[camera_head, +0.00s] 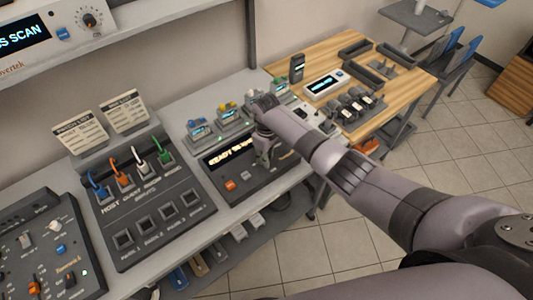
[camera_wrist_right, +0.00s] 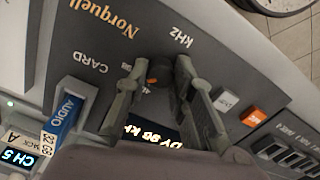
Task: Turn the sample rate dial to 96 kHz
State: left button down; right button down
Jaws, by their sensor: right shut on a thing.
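The dark grey console (camera_head: 222,193) with a lit display (camera_head: 228,158) stands on the bench in the head view. My right gripper (camera_head: 266,158) reaches down over the display's right end and hides the dial there. In the right wrist view the dial (camera_wrist_right: 158,74) sits below a "KHZ" label, between the fingertips of my right gripper (camera_wrist_right: 160,72), which is shut on it. The display (camera_wrist_right: 150,133) is partly covered by my fingers; "DY" and part of "KH" show, the digits are hard to read. My left gripper is not in view.
An orange button (camera_wrist_right: 253,116) and a grey button (camera_wrist_right: 226,101) sit beside the fingers. A blue "AUDIO" card (camera_wrist_right: 66,115) stands in a slot nearby. A wooden table (camera_head: 408,82) is at the right.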

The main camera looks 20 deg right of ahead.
jog(key=shift+m+p, duration=0.3)
jog(key=shift+m, duration=0.5)
jog(key=c, duration=1.4)
grip_release()
jog(key=shift+o, duration=0.2)
jog(key=shift+r, duration=0.2)
notch_tip(320, 180, up, 12)
jog(key=shift+f, duration=0.15)
jog(key=shift+f, duration=0.1)
